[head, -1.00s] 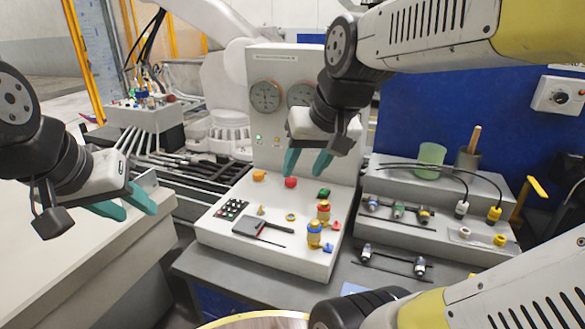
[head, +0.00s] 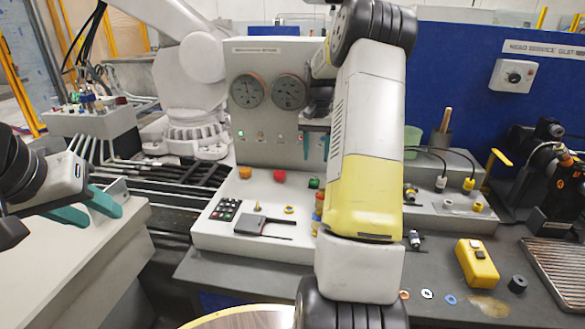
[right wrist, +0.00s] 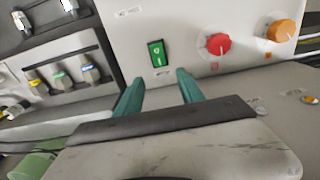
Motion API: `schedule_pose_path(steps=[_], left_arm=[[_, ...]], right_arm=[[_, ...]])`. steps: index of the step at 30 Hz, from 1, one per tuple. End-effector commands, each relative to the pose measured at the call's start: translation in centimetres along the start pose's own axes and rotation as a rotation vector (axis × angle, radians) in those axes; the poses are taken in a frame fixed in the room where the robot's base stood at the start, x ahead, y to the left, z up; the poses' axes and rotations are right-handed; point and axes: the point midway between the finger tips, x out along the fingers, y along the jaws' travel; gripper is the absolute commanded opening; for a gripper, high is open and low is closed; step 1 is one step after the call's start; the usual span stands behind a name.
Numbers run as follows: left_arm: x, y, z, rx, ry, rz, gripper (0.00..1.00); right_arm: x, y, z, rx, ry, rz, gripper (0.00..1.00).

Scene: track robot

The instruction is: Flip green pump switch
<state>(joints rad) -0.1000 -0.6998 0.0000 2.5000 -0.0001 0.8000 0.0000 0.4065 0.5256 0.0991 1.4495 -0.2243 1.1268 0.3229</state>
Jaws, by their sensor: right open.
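The green switch (head: 314,183) is on the sloped top of the white console (head: 215,237), right of a red knob (head: 279,176) and an orange knob (head: 245,172). In the right wrist view the switch (right wrist: 157,53) is a green rocker in a dark frame. My right gripper (head: 316,150) is open and empty, its teal fingers above the switch in the head view. In the right wrist view its fingertips (right wrist: 158,76) spread either side of the rocker's line, apart from it. My left gripper (head: 104,218) is open and empty at the left, far from the console.
My right forearm hides the console's right side. An upright panel with two gauges (head: 248,90) stands behind the switch. A stepped rack with plugs (head: 440,183) is to the right, and a yellow box (head: 477,262) lies on the dark bench.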

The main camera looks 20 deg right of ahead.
Motion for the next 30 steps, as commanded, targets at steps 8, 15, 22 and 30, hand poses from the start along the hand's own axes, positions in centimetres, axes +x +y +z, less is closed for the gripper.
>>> schedule_pose_path(steps=[8,15,22,30], left_arm=[[0.0,0.0,0.0,0.000,0.000,0.000,0.39],[0.0,0.0,0.0,0.000,0.000,0.000,0.39],[0.0,0.0,0.0,0.000,0.000,0.000,0.39],[0.0,0.0,0.0,0.000,0.000,0.000,0.39]], right_arm=[[4.3,0.0,0.2,-0.002,-0.006,0.001,0.45],[7.0,-0.1,0.1,-0.002,-0.003,-0.001,0.45],[7.4,-0.1,0.1,-0.002,0.000,-0.001,0.45],[7.4,-0.1,0.1,-0.002,0.000,-0.001,0.14]])
